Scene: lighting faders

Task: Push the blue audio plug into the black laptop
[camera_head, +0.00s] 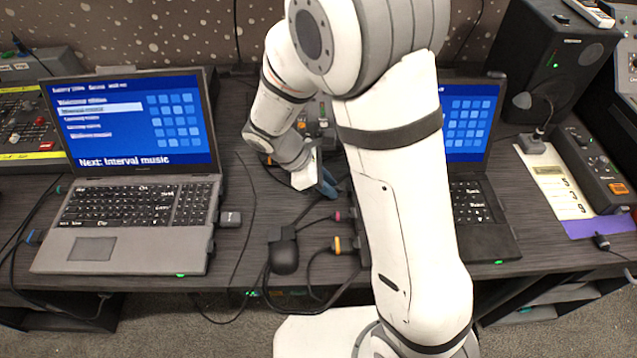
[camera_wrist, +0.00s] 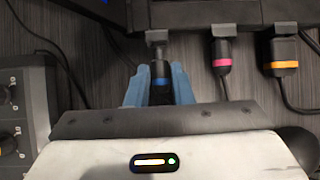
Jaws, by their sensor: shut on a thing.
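The black laptop (camera_head: 478,205) stands open on the right of the desk, partly hidden behind my arm. Its side edge (camera_wrist: 232,12) runs along the top of the wrist view. My gripper (camera_wrist: 160,88) is shut on the blue audio plug (camera_wrist: 160,72), a dark plug with a blue band between the light-blue fingers. The plug points at the laptop's edge, with its front at a grey port piece (camera_wrist: 156,37). I cannot tell how deep it sits. In the head view my gripper (camera_head: 328,186) is left of the laptop, and the plug is hidden there.
A pink-banded plug (camera_wrist: 220,57) and an orange-banded plug (camera_wrist: 285,57) sit side by side at the same laptop edge, right of my gripper. A grey laptop (camera_head: 95,249) stands on the left.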

